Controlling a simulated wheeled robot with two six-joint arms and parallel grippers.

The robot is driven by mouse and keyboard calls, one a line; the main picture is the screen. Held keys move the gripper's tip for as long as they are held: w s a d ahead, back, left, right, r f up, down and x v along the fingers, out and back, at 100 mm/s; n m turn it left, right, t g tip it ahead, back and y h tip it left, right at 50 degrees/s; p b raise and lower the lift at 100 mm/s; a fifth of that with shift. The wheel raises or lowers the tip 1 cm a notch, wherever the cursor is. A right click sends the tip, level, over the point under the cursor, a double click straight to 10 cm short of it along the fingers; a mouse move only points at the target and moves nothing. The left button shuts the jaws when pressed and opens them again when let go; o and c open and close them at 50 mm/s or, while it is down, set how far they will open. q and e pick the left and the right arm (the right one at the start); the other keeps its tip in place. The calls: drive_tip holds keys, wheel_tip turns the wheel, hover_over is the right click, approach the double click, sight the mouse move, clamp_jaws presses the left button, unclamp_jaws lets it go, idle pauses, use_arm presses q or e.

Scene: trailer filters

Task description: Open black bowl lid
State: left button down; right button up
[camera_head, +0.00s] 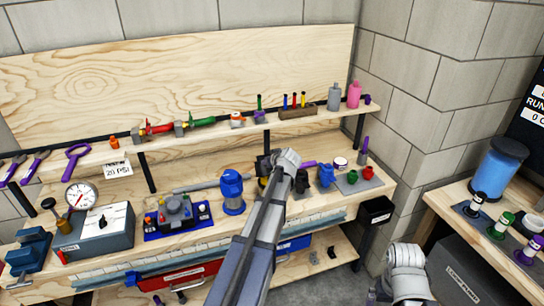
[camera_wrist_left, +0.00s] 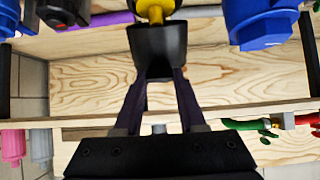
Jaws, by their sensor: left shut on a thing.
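In the left wrist view a black bowl (camera_wrist_left: 158,48) sits between the fingertips of my left gripper (camera_wrist_left: 160,76), which is shut on it. A yellow part (camera_wrist_left: 155,10) shows at the bowl's far end, touching or very close to it; I cannot tell how they join. In the head view my left arm reaches up to the bench, and its wrist hides most of the gripper and bowl. Some dark parts (camera_head: 265,163) show just left of the wrist. My right arm shows at the lower right; its fingers are not clear.
A blue filter (camera_head: 232,190) stands left of my left wrist, and a smaller blue part (camera_head: 326,175) stands right of it. The shelf (camera_head: 220,130) above carries red and green fittings. A side table (camera_head: 470,235) holds a blue canister (camera_head: 498,168).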

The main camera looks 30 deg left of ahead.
use_arm(q)
drive_tip(key=w+a+r+g+h+p, duration=0.2)
drive_tip(key=w+a+r+p, duration=0.1)
drive_tip(key=p, duration=0.3)
drive_tip(key=shift+a+r+h, duration=0.15)
drive_tip(key=shift+a+h, duration=0.05)
drive_tip(key=shift+h, duration=0.1)
drive_tip(key=w+a+g+h+p, duration=0.1)
drive_tip(key=a+p, duration=0.1)
drive_tip(key=w+a+g+h+p, duration=0.1)
drive_tip(key=w+h+p, duration=0.1)
drive_tip(key=shift+w+a+r+g, duration=0.1)
drive_tip(key=shift+w+a+g, duration=0.05)
drive_tip(key=shift+a+g, duration=0.25)
drive_tip(key=shift+w+a, duration=0.25)
drive_tip(key=shift+a, duration=0.1)
drive_tip(key=shift+w+a, duration=0.4)
drive_tip(key=shift+a, duration=0.2)
drive_tip(key=shift+c, duration=2.4)
unclamp_jaws()
drive_tip(key=shift+f, duration=0.2)
